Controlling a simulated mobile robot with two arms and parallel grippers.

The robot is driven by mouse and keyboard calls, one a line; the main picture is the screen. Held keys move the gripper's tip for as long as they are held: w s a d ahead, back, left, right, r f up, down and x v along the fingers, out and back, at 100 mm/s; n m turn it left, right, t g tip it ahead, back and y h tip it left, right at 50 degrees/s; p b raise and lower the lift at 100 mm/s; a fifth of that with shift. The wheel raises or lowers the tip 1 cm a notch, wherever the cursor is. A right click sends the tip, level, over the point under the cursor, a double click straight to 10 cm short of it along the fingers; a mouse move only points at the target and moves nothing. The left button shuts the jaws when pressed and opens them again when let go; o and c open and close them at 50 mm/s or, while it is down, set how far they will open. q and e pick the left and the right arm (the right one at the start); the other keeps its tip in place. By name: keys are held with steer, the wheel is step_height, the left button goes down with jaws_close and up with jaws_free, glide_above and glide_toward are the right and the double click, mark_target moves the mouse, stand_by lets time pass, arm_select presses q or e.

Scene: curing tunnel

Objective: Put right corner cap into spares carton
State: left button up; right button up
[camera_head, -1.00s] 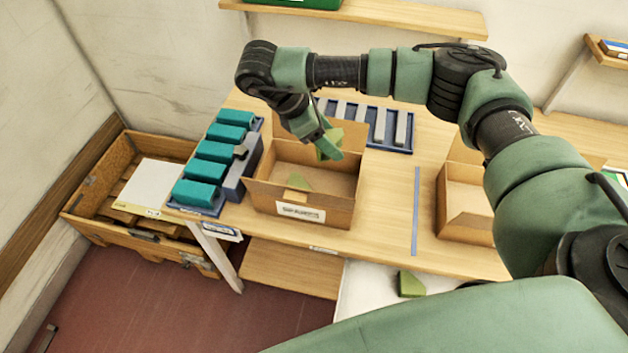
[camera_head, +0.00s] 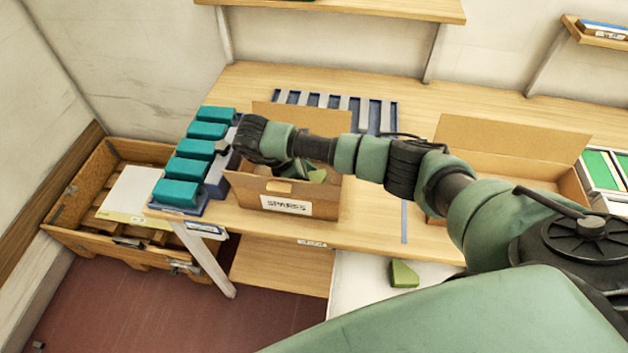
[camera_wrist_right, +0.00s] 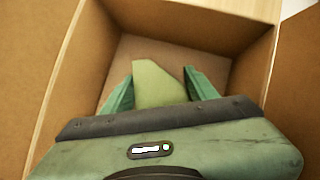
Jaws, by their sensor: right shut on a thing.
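The right corner cap (camera_wrist_right: 155,85) is an olive-green wedge-shaped piece. In the right wrist view it sits between the two green fingers of my right gripper (camera_wrist_right: 158,88), which is shut on it. The gripper points down inside the spares carton (camera_wrist_right: 250,35), with brown walls around it and the floor below. In the head view the open carton (camera_head: 240,194), labelled SPARES, stands on the bench, and my right arm reaches over its rim. Part of a green piece (camera_head: 318,176) shows inside; the arm hides most of the gripper. My left gripper is out of view.
A rack of teal blocks (camera_head: 181,192) stands close left of the carton. A blue slotted tray (camera_head: 385,120) lies behind it. Another open carton (camera_head: 510,140) is at right. Another green cap (camera_head: 403,273) lies on a white surface below the bench front.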

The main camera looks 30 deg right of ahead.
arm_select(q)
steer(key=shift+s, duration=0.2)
arm_select(e)
steer(key=shift+f, duration=0.1)
steer(key=o, duration=1.3)
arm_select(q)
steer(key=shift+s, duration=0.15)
arm_select(e)
steer(key=shift+a+r, duration=0.15)
steer(key=shift+r, duration=0.05)
arm_select(q)
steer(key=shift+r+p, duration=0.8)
steer(key=shift+p, duration=0.05)
arm_select(e)
steer(key=v, duration=1.1)
steer(key=shift+a+r, duration=0.2)
steer(key=shift+w, duration=0.1)
